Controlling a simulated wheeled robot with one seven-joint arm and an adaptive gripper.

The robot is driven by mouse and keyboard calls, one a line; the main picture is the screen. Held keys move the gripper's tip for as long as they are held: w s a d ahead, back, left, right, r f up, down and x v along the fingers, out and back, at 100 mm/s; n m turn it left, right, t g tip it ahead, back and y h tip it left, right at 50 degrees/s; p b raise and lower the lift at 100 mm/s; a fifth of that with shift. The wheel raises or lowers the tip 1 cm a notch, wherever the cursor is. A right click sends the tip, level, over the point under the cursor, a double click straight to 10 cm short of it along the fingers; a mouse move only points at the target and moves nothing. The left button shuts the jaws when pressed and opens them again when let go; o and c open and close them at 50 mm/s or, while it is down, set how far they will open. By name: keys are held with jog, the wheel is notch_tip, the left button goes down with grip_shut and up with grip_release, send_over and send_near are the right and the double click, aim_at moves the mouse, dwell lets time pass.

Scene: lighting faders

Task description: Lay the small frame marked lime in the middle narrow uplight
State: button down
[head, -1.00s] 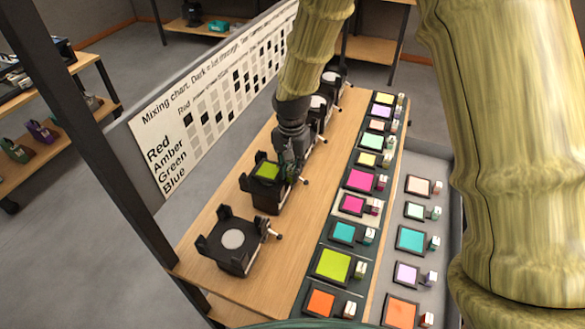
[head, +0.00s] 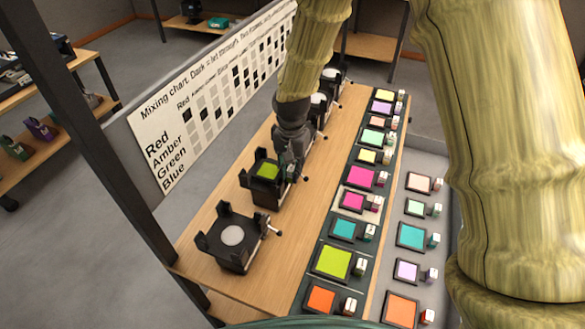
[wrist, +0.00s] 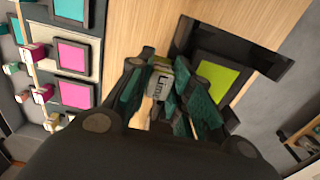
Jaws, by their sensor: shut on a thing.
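The small lime frame (head: 267,171) has a yellow-green sheet in a dark border. In the head view it lies at the top of a black uplight (head: 265,196), between that light's upright side walls. The wrist view shows the frame (wrist: 221,75) close beyond my fingers, inside the uplight's dark holder (wrist: 238,45). My gripper (head: 290,160) is at the frame's right side. In the wrist view my gripper (wrist: 172,100) is shut on the frame's pale tag marked "Lime" (wrist: 159,83). Whether the frame rests fully flat is hard to tell.
A wider uplight (head: 232,237) with a pale round lens stands in front. More uplights (head: 318,103) stand behind, partly hidden by my arm. Coloured frames with tags fill the rack (head: 334,262) at right and a grey tray (head: 385,262). A mixing chart (head: 190,110) stands at left.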

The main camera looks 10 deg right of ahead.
jog(key=shift+f, duration=0.4)
jog(key=c, duration=1.2)
grip_release()
jog(key=shift+r, duration=0.1)
notch_tip(320, 180, up, 19)
jog(key=p, duration=0.6)
